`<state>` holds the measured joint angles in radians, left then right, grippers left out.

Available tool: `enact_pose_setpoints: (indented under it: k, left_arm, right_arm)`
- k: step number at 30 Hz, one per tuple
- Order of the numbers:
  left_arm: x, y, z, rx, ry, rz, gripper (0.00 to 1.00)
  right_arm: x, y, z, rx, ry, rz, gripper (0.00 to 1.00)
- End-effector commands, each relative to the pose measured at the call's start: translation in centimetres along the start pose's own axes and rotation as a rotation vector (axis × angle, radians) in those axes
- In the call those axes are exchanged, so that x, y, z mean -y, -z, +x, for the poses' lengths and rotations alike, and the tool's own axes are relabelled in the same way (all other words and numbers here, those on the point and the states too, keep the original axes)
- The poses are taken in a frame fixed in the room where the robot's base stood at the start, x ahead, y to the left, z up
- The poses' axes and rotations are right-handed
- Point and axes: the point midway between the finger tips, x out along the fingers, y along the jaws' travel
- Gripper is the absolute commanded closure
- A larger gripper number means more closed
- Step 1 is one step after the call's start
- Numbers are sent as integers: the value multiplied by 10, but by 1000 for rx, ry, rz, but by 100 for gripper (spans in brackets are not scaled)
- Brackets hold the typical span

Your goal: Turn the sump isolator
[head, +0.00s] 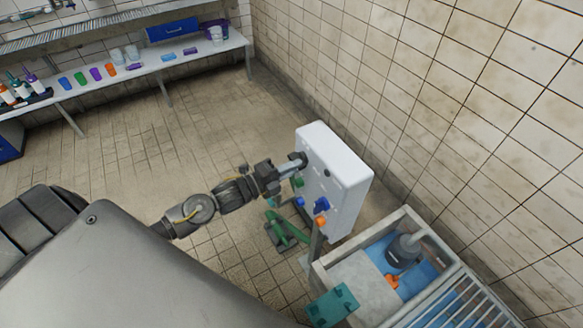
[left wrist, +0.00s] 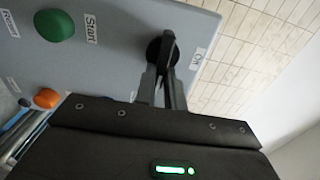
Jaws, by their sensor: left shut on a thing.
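The sump isolator is a black rotary knob (left wrist: 168,45) on the face of a pale control box (head: 345,178). In the left wrist view its handle bar stands close to upright in the picture, with a small label, seemingly "Off", beside it. My left gripper (left wrist: 162,88) is shut on the handle, its two fingers reaching up to the knob. In the head view the left gripper (head: 291,168) meets the upper left of the box face, where its fingers partly cover the knob. My right gripper is not in view.
A green button (left wrist: 54,25) labelled "Start" and an orange button (left wrist: 46,98) sit near the knob. Blue fittings (head: 321,205) project from the box. A tank with a dark pump (head: 404,250) stands below right; green pipework (head: 285,230) lies beneath. A bench (head: 150,66) stands far left, with clear floor between.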

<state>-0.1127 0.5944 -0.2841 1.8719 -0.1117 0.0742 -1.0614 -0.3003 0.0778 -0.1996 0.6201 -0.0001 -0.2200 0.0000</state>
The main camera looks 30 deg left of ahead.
Motion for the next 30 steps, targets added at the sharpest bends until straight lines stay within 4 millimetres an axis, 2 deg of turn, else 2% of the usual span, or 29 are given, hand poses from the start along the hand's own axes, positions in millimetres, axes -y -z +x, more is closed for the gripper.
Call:
enact_pose_setpoints:
  k: [10, 11, 16, 25, 30]
  left_arm:
    - [1, -2, 0, 3, 1, 6, 100]
    - [1, -2, 0, 3, 1, 6, 88]
    - [0, -1, 0, 2, 0, 4, 67]
    - [0, 0, -2, 1, -1, 3, 67]
    - [-3, 0, -22, 0, -4, 3, 67]
  right_arm:
    - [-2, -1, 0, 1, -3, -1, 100]
    - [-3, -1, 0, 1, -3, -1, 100]
    - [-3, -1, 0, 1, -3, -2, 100]
    - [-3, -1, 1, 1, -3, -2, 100]
    - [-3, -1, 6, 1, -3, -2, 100]
